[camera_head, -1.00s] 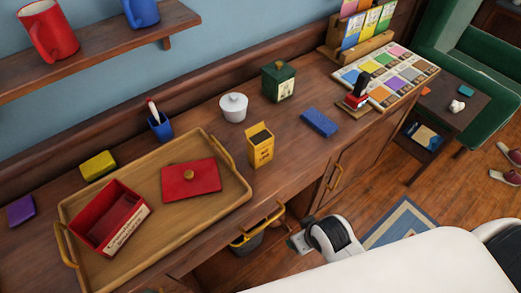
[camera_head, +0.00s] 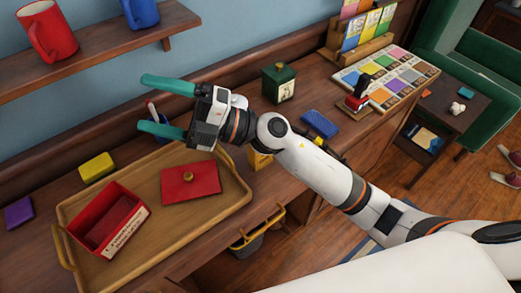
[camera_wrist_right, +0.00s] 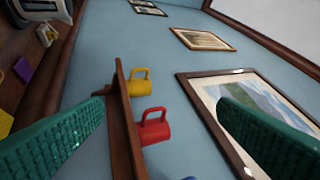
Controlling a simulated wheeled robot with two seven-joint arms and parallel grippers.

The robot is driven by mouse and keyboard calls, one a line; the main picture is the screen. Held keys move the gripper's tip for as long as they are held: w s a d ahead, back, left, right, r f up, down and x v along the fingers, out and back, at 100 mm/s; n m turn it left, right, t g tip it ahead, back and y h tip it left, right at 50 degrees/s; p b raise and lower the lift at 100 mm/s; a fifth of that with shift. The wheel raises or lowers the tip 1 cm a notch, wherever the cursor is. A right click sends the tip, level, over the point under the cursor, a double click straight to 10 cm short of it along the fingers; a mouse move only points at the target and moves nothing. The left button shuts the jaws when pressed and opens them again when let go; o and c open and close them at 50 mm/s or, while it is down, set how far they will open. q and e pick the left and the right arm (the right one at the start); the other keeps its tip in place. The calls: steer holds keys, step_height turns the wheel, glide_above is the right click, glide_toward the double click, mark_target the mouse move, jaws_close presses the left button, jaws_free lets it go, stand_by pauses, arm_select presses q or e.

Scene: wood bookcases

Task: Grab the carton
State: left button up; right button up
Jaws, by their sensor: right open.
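The carton is yellow and upright on the wooden cabinet top, right of the wooden tray. In the head view only a low yellow part of the carton (camera_head: 259,160) shows now; my right arm hides the rest. My right gripper (camera_head: 143,102) has teal fingers spread wide, with nothing between them. It is in front of the wall, pointing left, past the carton and above the back of the tray. In the right wrist view the open fingers (camera_wrist_right: 162,106) face the wall and shelf, and no carton shows. My left gripper is not in view.
The wooden tray (camera_head: 215,210) holds a red box (camera_head: 105,215) and a red lid (camera_head: 190,183). A dark green canister (camera_head: 279,83) and a blue block (camera_head: 319,124) stand near my right arm. A wall shelf (camera_head: 100,55) with mugs is close to the gripper.

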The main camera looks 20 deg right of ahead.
step_height(320, 180, down, 6)
steer(key=s+a+n+g+h, duration=0.2)
steer(key=n+g+h, duration=0.3)
steer(key=n+g, duration=0.2)
steer(key=t+h, duration=0.1)
steer(key=h, duration=1.6)
glide_above(257, 161)
steer(key=w+d, duration=0.1)
steer(key=w, duration=0.2)
step_height(257, 161, down, 8)
steer(key=shift+s+d+f, duration=0.1)
steer(key=shift+d+f, duration=0.2)
steer(key=shift+f, duration=0.1)
step_height(257, 161, down, 6)
steer(key=shift+r+p, duration=0.1)
steer(key=shift+p, duration=0.75)
step_height(257, 161, down, 4)
steer(key=shift+s+d+f+p, duration=0.1)
steer(key=shift+p, duration=0.8)
steer(key=shift+f, duration=0.55)
steer(key=c, duration=1.1)
